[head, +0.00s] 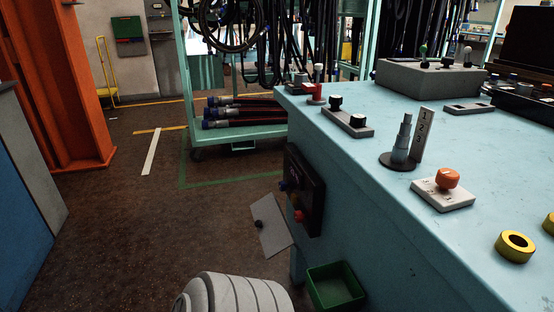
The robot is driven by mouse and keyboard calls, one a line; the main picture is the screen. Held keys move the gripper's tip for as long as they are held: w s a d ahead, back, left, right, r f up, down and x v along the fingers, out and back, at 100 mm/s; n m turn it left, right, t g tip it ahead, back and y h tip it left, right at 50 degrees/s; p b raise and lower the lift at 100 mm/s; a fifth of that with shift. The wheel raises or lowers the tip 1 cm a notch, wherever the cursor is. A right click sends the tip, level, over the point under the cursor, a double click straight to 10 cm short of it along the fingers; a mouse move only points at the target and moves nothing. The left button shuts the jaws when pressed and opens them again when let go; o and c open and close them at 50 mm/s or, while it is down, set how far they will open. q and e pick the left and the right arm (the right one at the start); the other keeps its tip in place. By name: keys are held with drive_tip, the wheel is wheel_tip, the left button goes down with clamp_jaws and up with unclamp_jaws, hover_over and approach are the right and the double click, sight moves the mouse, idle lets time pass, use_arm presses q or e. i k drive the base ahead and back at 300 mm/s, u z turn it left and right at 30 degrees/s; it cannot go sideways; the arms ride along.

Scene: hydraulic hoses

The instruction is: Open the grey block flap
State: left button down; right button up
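A dark block (312,185) with blue and red-orange knobs is mounted on the side of the light blue bench. A flat grey flap (274,232) with a small black knob (259,224) is at the block's lower left. It appears to stick out to the left from the block's edge, over the floor; its hinge cannot be made out. Neither of my grippers is in the head view.
The light blue bench (400,205) carries a stepped cone, an orange-knob plate (444,192), a yellow ring (515,246) and control boxes. A green bin (335,287) sits below the block. A hose rack (250,131) stands behind. The floor left of the flap is open.

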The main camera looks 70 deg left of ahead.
sight(275, 233)
drive_tip(key=k, duration=1.35)
drive_tip(key=u, duration=1.3)
drive_tip(key=i, duration=1)
